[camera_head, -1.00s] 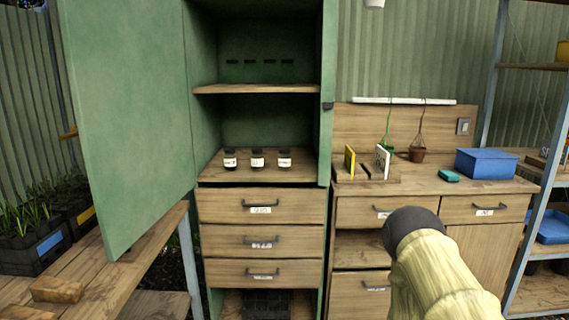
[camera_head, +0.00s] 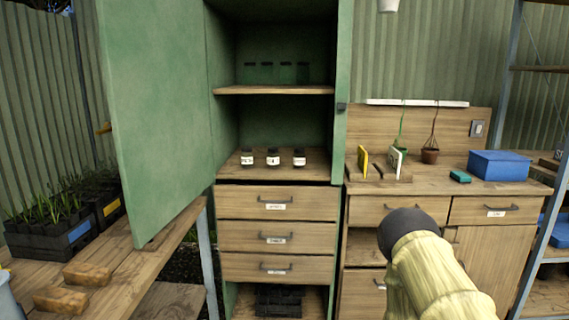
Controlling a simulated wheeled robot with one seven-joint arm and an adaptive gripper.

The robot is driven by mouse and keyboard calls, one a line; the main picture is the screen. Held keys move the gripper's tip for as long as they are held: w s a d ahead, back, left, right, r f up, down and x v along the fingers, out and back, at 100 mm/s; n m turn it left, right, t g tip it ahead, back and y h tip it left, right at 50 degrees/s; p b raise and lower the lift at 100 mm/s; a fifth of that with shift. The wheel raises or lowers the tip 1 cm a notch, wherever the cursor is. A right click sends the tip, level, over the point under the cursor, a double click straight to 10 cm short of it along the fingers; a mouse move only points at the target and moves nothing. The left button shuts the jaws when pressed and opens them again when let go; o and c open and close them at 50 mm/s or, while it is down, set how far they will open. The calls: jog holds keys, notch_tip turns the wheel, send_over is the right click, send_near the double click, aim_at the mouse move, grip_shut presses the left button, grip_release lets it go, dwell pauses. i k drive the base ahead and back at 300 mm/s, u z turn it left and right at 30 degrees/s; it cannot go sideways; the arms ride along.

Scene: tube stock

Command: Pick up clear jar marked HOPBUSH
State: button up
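Three small jars with dark lids and white labels stand in a row on the lower shelf (camera_head: 262,175) of an open green cabinet: a left jar (camera_head: 247,157), a middle jar (camera_head: 272,157) and a right jar (camera_head: 299,158). The marks on their labels are too small to read, so I cannot tell which is HOPBUSH. Part of my arm, a pale yellow sleeve with a dark rounded end, shows at the lower right, in front of the drawers. My gripper's fingers are not visible.
The green cabinet door (camera_head: 150,120) stands open at left. Drawers (camera_head: 278,205) lie below the jars. A wooden bench (camera_head: 150,260) with blocks is at lower left.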

aim_at(299, 158)
jog(key=u, duration=0.5)
jog(key=k, duration=1.15)
jog(key=z, duration=0.2)
jog(key=i, duration=0.6)
jog(key=z, duration=0.75)
jog(key=i, duration=0.75)
jog(key=u, duration=0.6)
jog(key=i, duration=0.7)
jog(key=u, duration=0.75)
